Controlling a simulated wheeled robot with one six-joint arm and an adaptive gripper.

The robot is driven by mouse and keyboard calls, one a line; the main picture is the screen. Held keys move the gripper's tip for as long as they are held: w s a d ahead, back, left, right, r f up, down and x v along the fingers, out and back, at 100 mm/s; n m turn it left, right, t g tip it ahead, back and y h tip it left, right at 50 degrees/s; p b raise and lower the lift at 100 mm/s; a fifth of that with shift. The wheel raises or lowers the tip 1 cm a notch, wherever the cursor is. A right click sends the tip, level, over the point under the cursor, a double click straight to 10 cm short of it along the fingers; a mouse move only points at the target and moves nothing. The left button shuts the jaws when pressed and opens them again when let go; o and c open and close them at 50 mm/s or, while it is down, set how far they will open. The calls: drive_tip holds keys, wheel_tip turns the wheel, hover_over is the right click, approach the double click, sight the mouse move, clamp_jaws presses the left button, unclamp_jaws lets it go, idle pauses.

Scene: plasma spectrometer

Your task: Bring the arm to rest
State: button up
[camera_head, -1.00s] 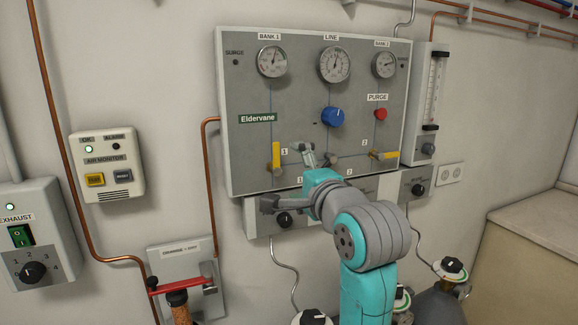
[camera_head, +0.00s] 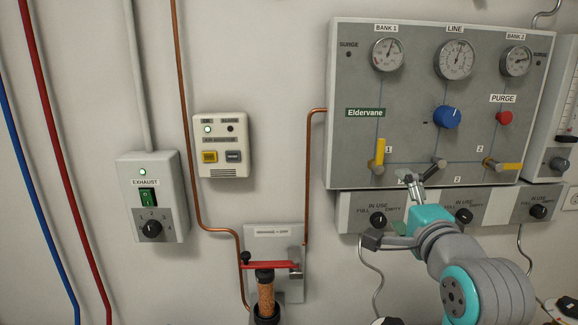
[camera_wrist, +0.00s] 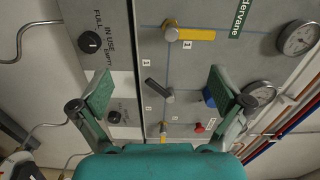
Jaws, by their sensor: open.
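My gripper (camera_head: 410,182) is open and empty in front of the lower part of the grey gas panel (camera_head: 400,105). My teal and grey arm rises from the lower right of the head view. In the wrist view the two green-padded fingers of my gripper (camera_wrist: 160,82) stand wide apart. A dark tilted lever (camera_wrist: 158,91) shows between them, apart from both fingers. The same lever (camera_head: 433,169) sits on the panel just right of my fingertips in the head view.
A yellow-handled valve (camera_head: 379,152) points up on the left, another (camera_head: 506,166) lies level on the right. A blue knob (camera_head: 446,117) and red purge button (camera_head: 504,118) are above. A red lever (camera_head: 270,265) juts out lower left.

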drive_tip(key=s+a+f+n, duration=0.15)
drive_tip(key=s+f, duration=0.35)
drive_tip(key=f, duration=0.5)
drive_tip(key=s+f+n+g, duration=0.1)
drive_tip(key=s+f+n, duration=0.3)
drive_tip(key=f, duration=0.7)
drive_tip(key=s+a+f+n, duration=0.1)
drive_tip(key=s+f+n, duration=0.1)
drive_tip(key=s+f, duration=0.6)
drive_tip(key=s+a+f+n+g, duration=0.1)
drive_tip(key=s+f+n, duration=0.1)
drive_tip(key=s+f, duration=0.4)
drive_tip(key=s+f+n, duration=0.3)
drive_tip(key=s+f, duration=0.1)
drive_tip(key=s, duration=0.5)
drive_tip(key=s+n+g, duration=0.1)
drive_tip(key=s+n, duration=0.3)
drive_tip(key=s, duration=1.1)
drive_tip(key=shift+a+r+n, duration=0.2)
drive_tip(key=shift+a+n, duration=0.15)
drive_tip(key=shift+s, duration=0.2)
drive_tip(key=shift+w, duration=0.2)
